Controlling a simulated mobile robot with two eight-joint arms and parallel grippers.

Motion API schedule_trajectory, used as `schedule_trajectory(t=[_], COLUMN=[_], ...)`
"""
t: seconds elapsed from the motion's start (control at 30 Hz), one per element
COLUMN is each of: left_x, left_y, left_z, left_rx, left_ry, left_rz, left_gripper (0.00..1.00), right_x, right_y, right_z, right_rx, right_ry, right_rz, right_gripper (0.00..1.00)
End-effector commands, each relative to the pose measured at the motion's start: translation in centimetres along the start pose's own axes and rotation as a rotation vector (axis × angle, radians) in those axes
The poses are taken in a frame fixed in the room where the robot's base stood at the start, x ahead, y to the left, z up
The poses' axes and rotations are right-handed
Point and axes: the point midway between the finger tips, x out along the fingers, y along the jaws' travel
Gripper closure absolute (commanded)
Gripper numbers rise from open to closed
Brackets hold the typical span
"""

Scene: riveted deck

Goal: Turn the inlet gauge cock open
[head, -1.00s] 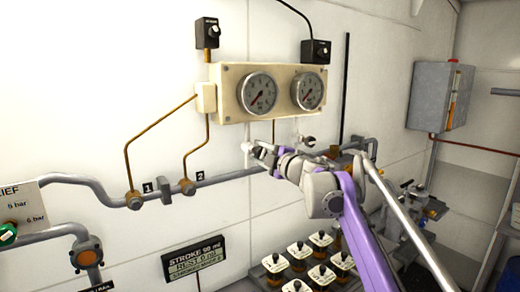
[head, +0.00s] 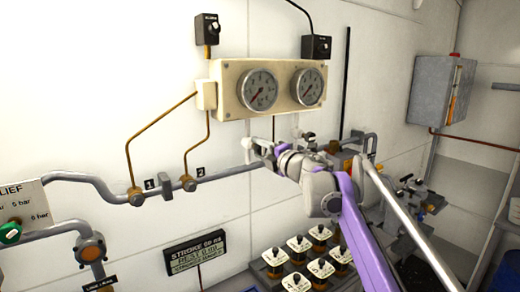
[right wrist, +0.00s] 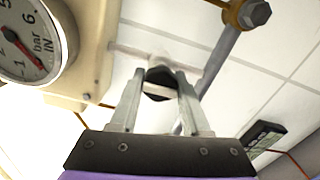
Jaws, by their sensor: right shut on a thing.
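The inlet gauge (head: 259,90), marked bar IN in the right wrist view (right wrist: 30,40), is the left dial on a cream panel (head: 230,75). Its red needle points to the lower left in the head view. The inlet gauge cock (head: 248,148) is a small pale fitting below this dial. Its dark, pale-banded end (right wrist: 158,76) sits between my right fingers. My right gripper (head: 262,149) is shut on this end, with a finger on either side. The cock's handle angle is hard to read. My left gripper is not in view.
A second gauge (head: 308,87) sits to the right, with a pale cock (head: 309,140) below it. Grey pipework (head: 220,173) runs along the wall. A rack of several white-topped jars (head: 298,244) and a stroke display (head: 196,251) are lower down.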

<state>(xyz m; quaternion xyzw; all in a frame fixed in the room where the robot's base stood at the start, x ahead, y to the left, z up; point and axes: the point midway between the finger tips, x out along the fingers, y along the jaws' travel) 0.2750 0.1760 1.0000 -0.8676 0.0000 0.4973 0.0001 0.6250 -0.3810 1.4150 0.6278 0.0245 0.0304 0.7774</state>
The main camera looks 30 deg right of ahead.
Motion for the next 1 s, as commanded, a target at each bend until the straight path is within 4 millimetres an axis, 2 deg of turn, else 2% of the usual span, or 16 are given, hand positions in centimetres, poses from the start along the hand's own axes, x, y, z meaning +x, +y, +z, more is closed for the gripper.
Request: schedule_trajectory(t=[0.27,0.3,0.43,0.77,0.87,1.0], left_x=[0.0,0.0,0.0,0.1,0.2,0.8], left_y=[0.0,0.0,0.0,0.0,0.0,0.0], left_z=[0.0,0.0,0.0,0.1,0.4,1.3], left_rx=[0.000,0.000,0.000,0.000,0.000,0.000], left_ry=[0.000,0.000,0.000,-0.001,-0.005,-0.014], left_rz=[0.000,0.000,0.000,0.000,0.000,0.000], left_gripper=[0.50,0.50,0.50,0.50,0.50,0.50], right_x=[0.0,0.0,0.0,-0.2,-1.1,-3.7], right_y=[0.0,0.0,0.0,0.0,-0.1,-0.3], right_z=[0.0,0.0,0.0,0.0,0.0,0.0], right_rx=[-0.001,-0.001,-0.001,0.000,0.000,0.001], right_ry=[0.000,0.000,0.000,0.000,0.000,-0.002], right_rz=[0.000,0.000,0.000,0.000,-0.001,-0.003], right_gripper=[1.00,0.48,0.25,0.23,0.23,0.23])
